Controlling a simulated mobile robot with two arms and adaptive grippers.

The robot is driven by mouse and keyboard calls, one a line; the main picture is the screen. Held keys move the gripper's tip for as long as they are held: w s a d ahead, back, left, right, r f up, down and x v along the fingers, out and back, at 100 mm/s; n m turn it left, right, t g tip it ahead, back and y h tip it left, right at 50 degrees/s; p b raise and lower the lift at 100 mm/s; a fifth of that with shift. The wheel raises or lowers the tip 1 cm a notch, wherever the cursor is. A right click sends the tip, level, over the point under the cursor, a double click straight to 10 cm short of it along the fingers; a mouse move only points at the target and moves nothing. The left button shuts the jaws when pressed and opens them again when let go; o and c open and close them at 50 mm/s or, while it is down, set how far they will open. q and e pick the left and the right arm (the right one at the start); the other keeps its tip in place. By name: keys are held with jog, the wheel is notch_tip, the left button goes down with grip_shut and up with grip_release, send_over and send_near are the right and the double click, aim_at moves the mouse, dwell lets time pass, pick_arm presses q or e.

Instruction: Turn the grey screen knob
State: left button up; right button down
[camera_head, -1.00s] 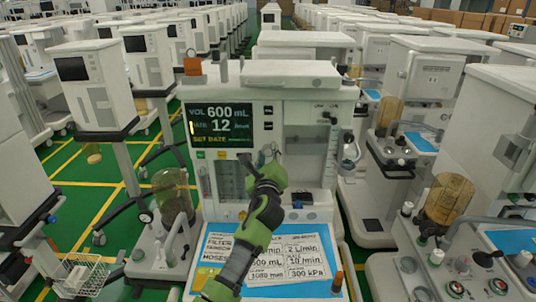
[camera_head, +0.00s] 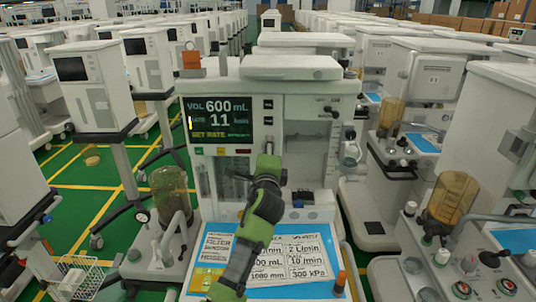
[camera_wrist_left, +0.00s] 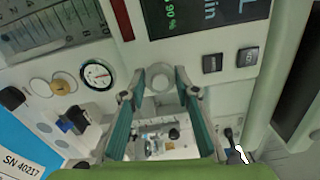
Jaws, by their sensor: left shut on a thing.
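The cart's black screen (camera_head: 221,119) shows VOL 600 mL, a rate line reading 11, and SET RATE at the bottom. My left gripper (camera_head: 268,150) reaches up to the panel at the screen's lower right. In the left wrist view its two fingers (camera_wrist_left: 160,76) stand on either side of the knob and are shut on it. The knob is hidden behind the gripper in the head view. My right gripper is not in view.
Two dark buttons (camera_wrist_left: 212,63) sit beside the knob, and a round gauge (camera_wrist_left: 96,74) is on the panel. A blue work surface with a printed card (camera_head: 297,256) lies below. An orange-brown canister (camera_head: 452,197) stands on the right cart. Other carts crowd both sides.

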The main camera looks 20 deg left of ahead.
pick_arm(q)
jog(key=shift+f+n+b, duration=0.1)
jog(key=shift+n+b, duration=0.55)
jog(key=shift+n, duration=0.95)
jog(key=o, duration=1.1)
jog(key=v, duration=1.2)
